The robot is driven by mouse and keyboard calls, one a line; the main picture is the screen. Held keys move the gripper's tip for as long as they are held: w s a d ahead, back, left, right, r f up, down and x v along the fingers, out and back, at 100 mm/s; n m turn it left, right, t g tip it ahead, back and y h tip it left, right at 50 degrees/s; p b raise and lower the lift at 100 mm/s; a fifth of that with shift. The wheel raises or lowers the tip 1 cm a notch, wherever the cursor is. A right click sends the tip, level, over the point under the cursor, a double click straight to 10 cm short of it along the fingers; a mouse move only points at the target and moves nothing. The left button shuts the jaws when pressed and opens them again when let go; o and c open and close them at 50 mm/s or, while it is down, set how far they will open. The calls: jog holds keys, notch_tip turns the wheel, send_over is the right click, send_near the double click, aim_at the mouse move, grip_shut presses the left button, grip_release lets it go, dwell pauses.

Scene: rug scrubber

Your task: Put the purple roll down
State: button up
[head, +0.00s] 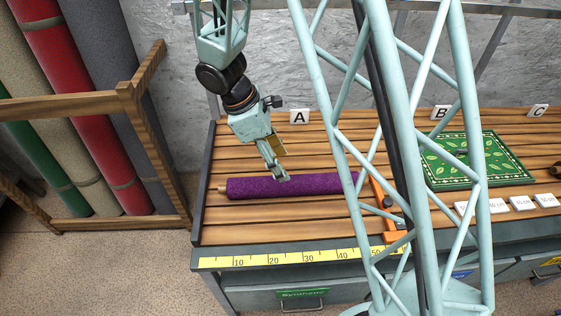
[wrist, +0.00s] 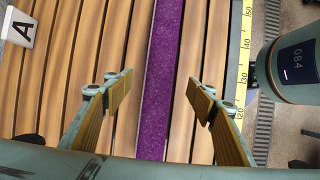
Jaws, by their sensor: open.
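The purple roll (head: 300,186) lies on the slatted wooden table top (head: 240,137), left to right, below and in front of the label A. Its left end shows a short wooden core. Its right end lies by an orange clamp-like piece, partly hidden by my own lattice structure. My gripper (head: 277,179) is just above the roll. In the wrist view the roll (wrist: 158,85) runs between the two fingers of my gripper (wrist: 157,100), with a clear gap on each side. The gripper is open.
An orange piece (head: 384,207) stands at the roll's right end. A yellow ruler (head: 300,256) runs along the front edge. A green patterned rug (head: 470,160) lies at right near white labels (head: 522,203). A wooden rack (head: 140,120) with upright rolls stands at left.

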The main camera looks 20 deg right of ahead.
jog(key=shift+r, duration=0.1)
dwell(0.3)
jog(key=shift+s+d+r, duration=0.1)
jog(key=shift+d+r, duration=0.05)
jog(key=shift+r, duration=0.4)
jog(key=s+d+r+m+t+y, duration=0.1)
jog(key=s+d+r+m, duration=0.2)
jog(key=r, duration=0.4)
jog(key=s+r+m, duration=0.2)
jog(key=s+r, duration=0.2)
jog(key=r, duration=0.3)
jog(key=s+d+r+m+t+y, duration=0.1)
jog(key=s+d+r+m, duration=0.2)
jog(key=r, duration=0.4)
jog(key=s+a+r+m+t+y, duration=0.1)
jog(key=s+r+m, duration=0.2)
jog(key=s, duration=0.7)
jog(key=s+r+m+t+y, duration=0.1)
jog(key=s+r+m, duration=0.3)
jog(key=s+r, duration=0.3)
jog(key=s, duration=0.3)
jog(key=shift+a+r+m+t, duration=0.15)
jog(key=shift+a+m+t, duration=0.15)
jog(key=shift+a+t, duration=0.1)
notch_tip(320, 180, down, 4)
jog(key=b, duration=0.4)
jog(key=shift+f+b, duration=0.25)
jog(key=shift+b, duration=0.05)
